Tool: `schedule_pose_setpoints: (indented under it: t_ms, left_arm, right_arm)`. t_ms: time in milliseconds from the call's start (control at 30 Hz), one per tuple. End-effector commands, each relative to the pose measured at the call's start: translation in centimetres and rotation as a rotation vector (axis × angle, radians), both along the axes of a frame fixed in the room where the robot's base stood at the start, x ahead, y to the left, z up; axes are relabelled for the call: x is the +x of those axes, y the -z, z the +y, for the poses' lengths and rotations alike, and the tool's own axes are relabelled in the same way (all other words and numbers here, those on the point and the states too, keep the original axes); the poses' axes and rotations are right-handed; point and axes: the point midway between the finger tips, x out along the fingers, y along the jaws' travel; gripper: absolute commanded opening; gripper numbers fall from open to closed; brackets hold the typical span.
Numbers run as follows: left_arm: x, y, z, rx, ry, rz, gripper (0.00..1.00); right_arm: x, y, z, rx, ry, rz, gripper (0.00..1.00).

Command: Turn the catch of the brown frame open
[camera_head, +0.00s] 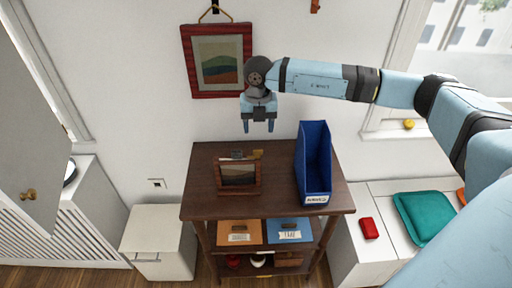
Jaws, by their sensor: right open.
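A small brown frame (261,177) with a dark landscape picture stands on the dark wooden table, left of its middle. Small dark and brass-coloured pieces show just behind its top edge; I cannot tell which of them is the catch or how it is turned. My right gripper (259,130) hangs above the back edge of the table, fingers pointing down, open and empty. It is apart from the frame, above and behind it in the picture. My left gripper is not in view.
A tall blue bin (315,165) stands on the table (215,207) to the right of the frame. A red-framed picture (188,62) hangs on the wall behind my right arm. Orange and blue boxes sit on the shelf below. The table's front left is clear.

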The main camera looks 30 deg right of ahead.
Motion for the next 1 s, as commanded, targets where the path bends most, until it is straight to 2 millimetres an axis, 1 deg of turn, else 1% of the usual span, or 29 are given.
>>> schedule_pose_setpoints:
  t_ms: [33,200,400,500,600,867,967,1000]
  left_arm:
    - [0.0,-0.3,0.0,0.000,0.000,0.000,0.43]
    - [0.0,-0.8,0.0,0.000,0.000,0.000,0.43]
    - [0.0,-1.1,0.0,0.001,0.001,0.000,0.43]
    - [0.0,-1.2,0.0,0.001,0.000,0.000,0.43]
    - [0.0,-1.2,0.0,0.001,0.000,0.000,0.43]
    - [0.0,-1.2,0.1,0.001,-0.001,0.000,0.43]
    - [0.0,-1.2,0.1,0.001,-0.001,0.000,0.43]
    - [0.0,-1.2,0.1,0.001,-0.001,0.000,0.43]
  right_arm:
    - [-0.1,1.1,0.0,-0.002,-0.001,0.005,0.60]
    - [-0.1,4.7,0.0,0.001,-0.001,0.003,0.60]
    - [0.0,7.8,0.1,0.002,-0.001,0.001,0.60]
    - [0.0,8.6,0.0,0.001,-0.001,0.001,0.60]
    - [0.0,9.1,0.1,0.002,-0.002,0.000,0.60]
    - [0.0,9.2,0.1,0.002,-0.002,0.000,0.60]
    - [0.0,9.2,0.1,0.002,-0.002,0.000,0.39]
    - [0.0,9.2,0.1,0.002,-0.002,0.000,0.30]
